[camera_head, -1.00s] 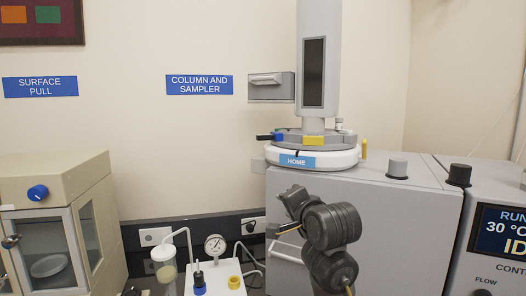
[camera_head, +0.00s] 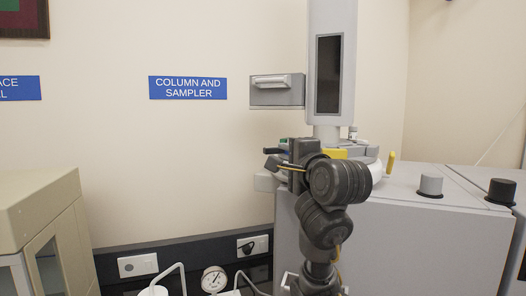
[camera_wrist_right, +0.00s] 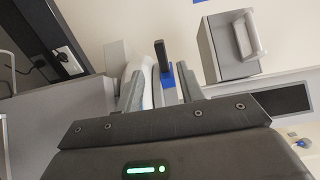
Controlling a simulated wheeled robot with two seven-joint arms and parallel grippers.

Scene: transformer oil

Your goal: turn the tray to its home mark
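The round grey tray (camera_head: 358,152) sits on a white ring base (camera_head: 374,174) on top of the grey instrument, under the tall column. A yellow block (camera_head: 336,153) is on it. My right gripper (camera_head: 280,163) is at the tray's left front and hides much of it, including the HOME label. In the right wrist view, the tray's dark handle (camera_wrist_right: 161,55) with its blue block (camera_wrist_right: 168,79) stands between the two fingers of my right gripper (camera_wrist_right: 162,90). The fingers are apart, with gaps beside the handle. My left gripper is not in view.
A grey box with a handle (camera_head: 277,90) juts from the column above the gripper. A yellow peg (camera_head: 391,160) stands right of the tray. A beige cabinet (camera_head: 36,212) is at left.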

